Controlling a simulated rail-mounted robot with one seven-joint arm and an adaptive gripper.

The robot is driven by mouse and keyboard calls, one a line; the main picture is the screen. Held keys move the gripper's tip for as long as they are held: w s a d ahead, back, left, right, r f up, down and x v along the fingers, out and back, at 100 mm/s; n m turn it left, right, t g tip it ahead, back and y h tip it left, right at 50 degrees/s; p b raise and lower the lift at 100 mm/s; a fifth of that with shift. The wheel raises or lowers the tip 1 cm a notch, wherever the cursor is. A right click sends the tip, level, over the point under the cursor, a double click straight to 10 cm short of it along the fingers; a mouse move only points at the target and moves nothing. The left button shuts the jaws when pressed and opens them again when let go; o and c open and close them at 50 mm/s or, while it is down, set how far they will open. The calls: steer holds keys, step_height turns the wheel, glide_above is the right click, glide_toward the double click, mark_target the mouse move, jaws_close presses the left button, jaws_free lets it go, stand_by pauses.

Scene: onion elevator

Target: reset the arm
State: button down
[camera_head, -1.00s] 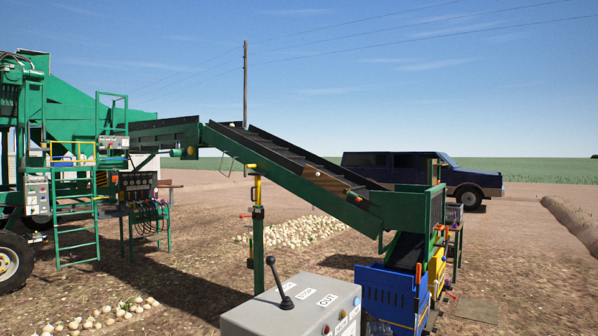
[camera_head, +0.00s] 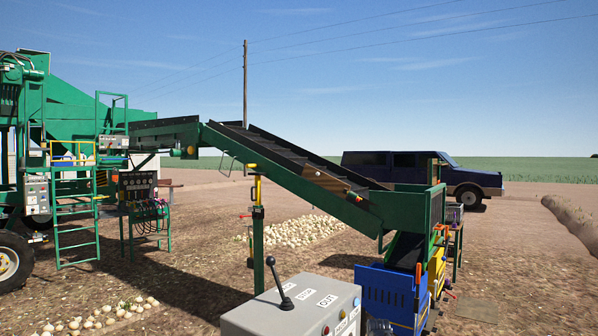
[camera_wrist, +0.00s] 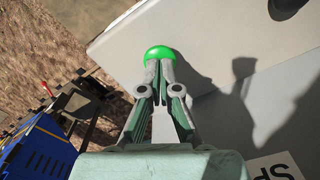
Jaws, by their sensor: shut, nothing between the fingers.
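My gripper (camera_wrist: 160,72) shows in the wrist view with its two fingers together and nothing held. Its fingertips are right at a round green button (camera_wrist: 160,52) on the grey control box (camera_wrist: 225,35); I cannot tell whether they touch it. The fingers hide the button's lower part. A dark shadow of the gripper falls on the box. In the head view the grey control box (camera_head: 270,318) stands at the bottom centre, with a black lever (camera_head: 278,280) and white labels on top. The green button cannot be made out there.
A green conveyor (camera_head: 285,170) slopes down to blue (camera_head: 388,295) and yellow crates (camera_head: 437,270) right of the box. A green machine (camera_head: 75,105) stands left. Onions (camera_head: 295,231) lie on the ground. A dark blue truck (camera_head: 410,170) is behind. Open air lies above the box.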

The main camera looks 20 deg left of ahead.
step_height(320, 180, up, 6)
steer(key=shift+p, duration=1)
steer(key=s+d+f+m, duration=0.2)
steer(key=s+d+f, duration=0.4)
steer(key=s+d, duration=0.3)
steer(key=s+d+f+m, duration=0.2)
steer(key=s+d+f, duration=0.55)
steer(key=s, duration=0.45)
steer(key=s+d+f+m, duration=0.2)
steer(key=s+d, duration=0.2)
steer(key=s, duration=0.5)
steer(key=s+d+f+m, duration=0.1)
steer(key=s+d, duration=0.3)
steer(key=s, duration=0.5)
steer(key=s+d+f+m, duration=0.2)
steer(key=s+d, duration=0.2)
steer(key=s, duration=0.5)
steer(key=s+f+g, duration=0.3)
steer(key=s+f, duration=0.6)
steer(key=s, duration=0.5)
steer(key=s+f+g, duration=0.3)
steer(key=s+f, duration=0.6)
steer(key=s, duration=0.5)
steer(key=shift+s+a+f+g, duration=0.15)
steer(key=shift+f+g, duration=0.15)
steer(key=shift+g, duration=0.1)
